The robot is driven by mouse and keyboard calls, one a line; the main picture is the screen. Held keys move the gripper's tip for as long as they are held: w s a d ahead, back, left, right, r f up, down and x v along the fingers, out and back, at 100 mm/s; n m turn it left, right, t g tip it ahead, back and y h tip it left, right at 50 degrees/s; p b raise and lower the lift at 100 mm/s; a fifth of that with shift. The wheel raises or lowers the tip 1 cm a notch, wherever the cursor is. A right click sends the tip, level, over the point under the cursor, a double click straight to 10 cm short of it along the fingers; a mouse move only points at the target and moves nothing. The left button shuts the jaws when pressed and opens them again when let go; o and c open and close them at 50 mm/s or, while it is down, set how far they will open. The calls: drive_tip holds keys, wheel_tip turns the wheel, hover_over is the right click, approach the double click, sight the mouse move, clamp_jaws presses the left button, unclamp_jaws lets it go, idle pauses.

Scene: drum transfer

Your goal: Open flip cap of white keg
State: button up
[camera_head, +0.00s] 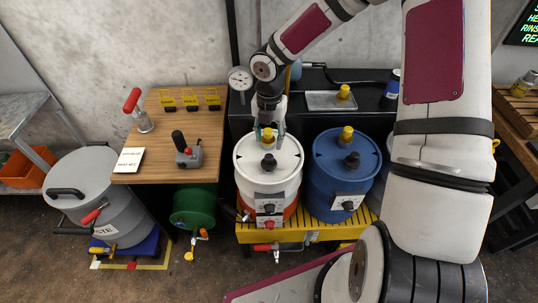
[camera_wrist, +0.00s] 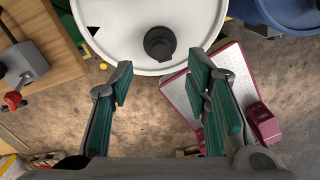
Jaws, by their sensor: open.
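The white keg (camera_head: 245,165) stands upright on a yellow platform, with a black cap (camera_head: 268,162) on the near part of its lid. A yellow cap (camera_head: 268,134) shows farther back, seen between my fingers in the head view. My gripper (camera_head: 268,133) points down over the keg, open and empty. In the wrist view, my gripper's green-padded fingers (camera_wrist: 160,80) are spread apart. The black cap (camera_wrist: 159,43) shows beyond the fingertips, roughly centred between them, untouched. The white lid (camera_wrist: 110,25) fills the top. The yellow cap is not visible in the wrist view.
A blue keg (camera_head: 322,175) stands close on the right. A wooden table (camera_head: 200,125) with a joystick box (camera_head: 188,153) is on the left. A black bench with a metal tray (camera_head: 325,101) is behind. A grey drum (camera_head: 85,180) stands at far left.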

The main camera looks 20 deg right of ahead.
sight(269, 155)
wheel_tip(269, 155, down, 9)
drive_tip(key=shift+f, duration=0.1)
idle(0.4)
clamp_jaws()
